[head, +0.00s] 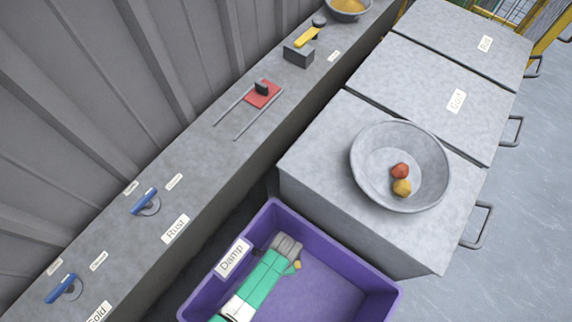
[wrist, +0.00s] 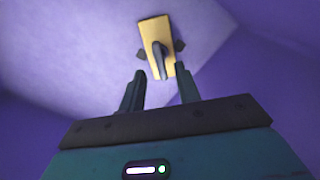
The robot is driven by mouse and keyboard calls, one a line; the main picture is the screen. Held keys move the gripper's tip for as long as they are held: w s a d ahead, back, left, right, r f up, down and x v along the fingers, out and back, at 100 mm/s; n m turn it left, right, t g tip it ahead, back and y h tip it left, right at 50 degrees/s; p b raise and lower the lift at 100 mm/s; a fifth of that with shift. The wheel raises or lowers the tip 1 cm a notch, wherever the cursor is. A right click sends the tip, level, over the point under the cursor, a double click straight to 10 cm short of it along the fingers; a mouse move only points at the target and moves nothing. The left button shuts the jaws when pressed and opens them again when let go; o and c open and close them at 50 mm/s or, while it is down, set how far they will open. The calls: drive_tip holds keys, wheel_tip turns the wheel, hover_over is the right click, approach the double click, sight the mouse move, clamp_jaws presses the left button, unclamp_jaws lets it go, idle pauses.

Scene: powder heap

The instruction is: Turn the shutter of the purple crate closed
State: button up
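The purple crate (head: 345,250), labelled "Damp", stands open at the top at the bottom of the head view. My gripper (head: 287,246) reaches down into it. In the wrist view my gripper (wrist: 157,70) has its two fingers apart. Ahead of them is a yellow plate (wrist: 148,25) with a dark upright lever (wrist: 158,58), which looks like the shutter. The lever appears between the fingertips in the picture; I cannot tell whether they touch it. In the head view my gripper mostly hides the plate, and only a small tan piece (head: 297,265) shows beside it.
Grey bins stand beyond the crate; the nearest lid (head: 310,165) bears a grey bowl (head: 365,185) with a red and a yellow lump. A grey ledge (head: 200,180) along the wall carries blue handles (head: 144,201) and a red slide plate (head: 263,95). The crate's right floor is clear.

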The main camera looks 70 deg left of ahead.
wheel_tip(320, 180, down, 3)
drive_tip(key=shift+f+b, duration=0.2)
drive_tip(key=shift+b, duration=0.45)
clamp_jaws()
